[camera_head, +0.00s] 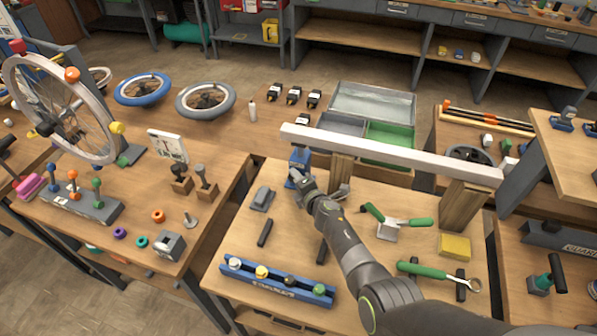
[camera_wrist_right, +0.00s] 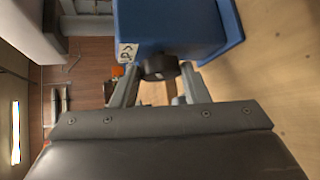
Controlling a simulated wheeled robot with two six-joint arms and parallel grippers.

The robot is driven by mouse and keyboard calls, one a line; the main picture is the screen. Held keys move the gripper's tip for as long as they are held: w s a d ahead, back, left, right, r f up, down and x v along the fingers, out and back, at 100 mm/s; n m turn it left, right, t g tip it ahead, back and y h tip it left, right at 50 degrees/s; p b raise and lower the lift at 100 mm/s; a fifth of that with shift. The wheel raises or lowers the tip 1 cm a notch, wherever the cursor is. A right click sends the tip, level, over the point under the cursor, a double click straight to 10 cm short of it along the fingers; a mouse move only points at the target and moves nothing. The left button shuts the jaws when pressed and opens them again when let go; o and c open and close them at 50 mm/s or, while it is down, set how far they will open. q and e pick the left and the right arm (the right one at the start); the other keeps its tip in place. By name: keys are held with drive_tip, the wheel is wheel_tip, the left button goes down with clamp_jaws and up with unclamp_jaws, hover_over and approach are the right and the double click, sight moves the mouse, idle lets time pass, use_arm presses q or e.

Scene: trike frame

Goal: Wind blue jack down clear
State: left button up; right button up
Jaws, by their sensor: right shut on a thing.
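The blue jack (camera_head: 299,163) stands on the wooden workbench under the left part of a long pale beam (camera_head: 390,152). In the right wrist view the jack's blue body (camera_wrist_right: 178,28) fills the top middle, with a label on its side. My right gripper (camera_head: 301,186) is at the front of the jack. In the wrist view its two fingers (camera_wrist_right: 160,80) are closed about a dark round knob (camera_wrist_right: 160,67) on the jack. I cannot tell from these frames whether the jack's top touches the beam. My left gripper is not in view.
Wooden blocks (camera_head: 461,205) stand under the beam. A green-handled tool (camera_head: 398,221), a yellow block (camera_head: 454,247), a green-handled wrench (camera_head: 436,272) and a blue rack (camera_head: 276,281) lie on the bench. A wheel stand (camera_head: 75,110) is on the left bench.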

drive_tip(key=shift+r+n+g+h+p, duration=0.15)
drive_tip(key=shift+n+g+h+p, duration=0.4)
drive_tip(key=shift+p, duration=0.65)
drive_tip(key=o, duration=1)
